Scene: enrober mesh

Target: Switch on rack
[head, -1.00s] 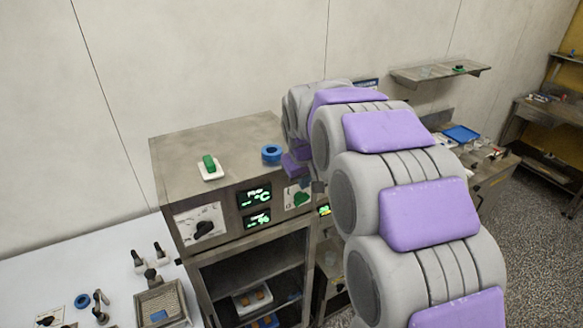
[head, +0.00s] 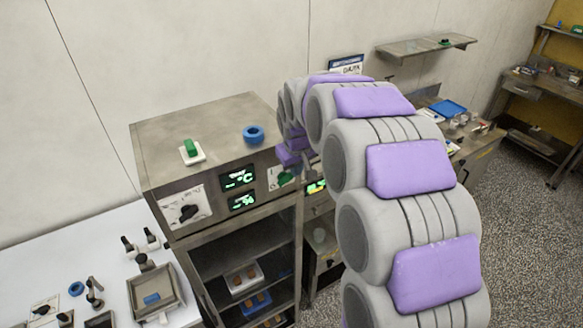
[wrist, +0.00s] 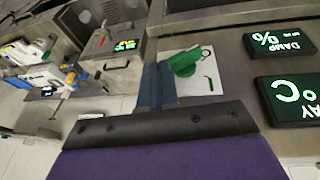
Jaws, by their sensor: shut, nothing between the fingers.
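The rack is a steel cabinet (head: 215,218) with an open, shelved front. Its upper panel carries a black knob (head: 186,211) on a white plate at the left, two lit green displays (head: 238,178) in the middle and a green knob (head: 286,178) on a white plate at the right. My gripper (head: 309,168) is in front of the panel's right end, partly hiding the green knob's plate. In the wrist view my shut, empty fingers (wrist: 158,86) lie right beside the green knob (wrist: 185,62). I cannot tell whether they touch it.
On the cabinet top stand a green switch (head: 191,151) on a white base and a blue ring (head: 253,134). A white table (head: 110,262) with fittings and a metal tray is at the left. Another bench (head: 462,140) stands beyond my arm. Trays sit on the cabinet's shelves.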

